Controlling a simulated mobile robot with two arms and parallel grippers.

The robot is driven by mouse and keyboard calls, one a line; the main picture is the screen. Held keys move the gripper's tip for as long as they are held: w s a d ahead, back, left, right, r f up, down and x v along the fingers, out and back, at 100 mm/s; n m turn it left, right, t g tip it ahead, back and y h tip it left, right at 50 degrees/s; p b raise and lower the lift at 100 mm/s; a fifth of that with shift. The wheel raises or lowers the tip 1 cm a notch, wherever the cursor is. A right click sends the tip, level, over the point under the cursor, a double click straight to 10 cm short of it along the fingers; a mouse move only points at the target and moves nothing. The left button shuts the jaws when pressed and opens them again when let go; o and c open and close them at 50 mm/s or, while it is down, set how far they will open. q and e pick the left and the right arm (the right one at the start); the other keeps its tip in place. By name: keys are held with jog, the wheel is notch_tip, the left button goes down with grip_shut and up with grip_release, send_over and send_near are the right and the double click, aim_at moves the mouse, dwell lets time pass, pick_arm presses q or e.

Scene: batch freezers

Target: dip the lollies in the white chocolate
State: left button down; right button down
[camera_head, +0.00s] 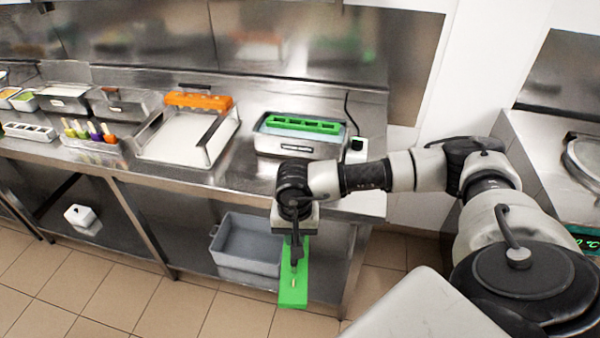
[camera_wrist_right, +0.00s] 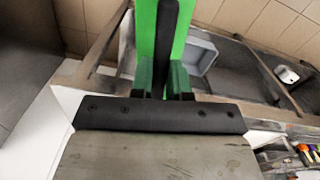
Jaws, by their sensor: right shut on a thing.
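My right gripper (camera_head: 297,250) points down in front of the counter and is shut on a long green holder (camera_head: 293,292). The green holder (camera_wrist_right: 184,35) also shows in the wrist view, with the dark gripper (camera_wrist_right: 168,85) across it. A small pale piece, perhaps a stick, shows on the holder's face; I cannot make out lollies on it. A similar green rack (camera_head: 302,123) sits in a grey-blue box (camera_head: 275,143). An orange rack (camera_head: 198,100) lies at the back of a metal frame over a white tray (camera_head: 172,145). I cannot tell which vessel holds white chocolate. My left gripper is not in view.
Metal pans (camera_head: 64,97) and a clear bin of colourful-handled tools (camera_head: 92,143) stand on the counter's left. A grey tub (camera_head: 248,243) is on the lower shelf behind the holder. A white block (camera_head: 82,215) sits further left. Tiled floor is clear.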

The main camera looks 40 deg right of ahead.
aim_at(290, 298)
jog(key=s+a+f+n, duration=0.2)
jog(key=s, duration=0.1)
jog(key=s+a+f+n, duration=0.2)
jog(key=s+a+n, duration=0.1)
jog(key=s+a+f+n, duration=0.2)
jog(key=s+a+n, duration=0.1)
jog(key=shift+a+f, duration=0.1)
jog(key=shift+f, duration=0.15)
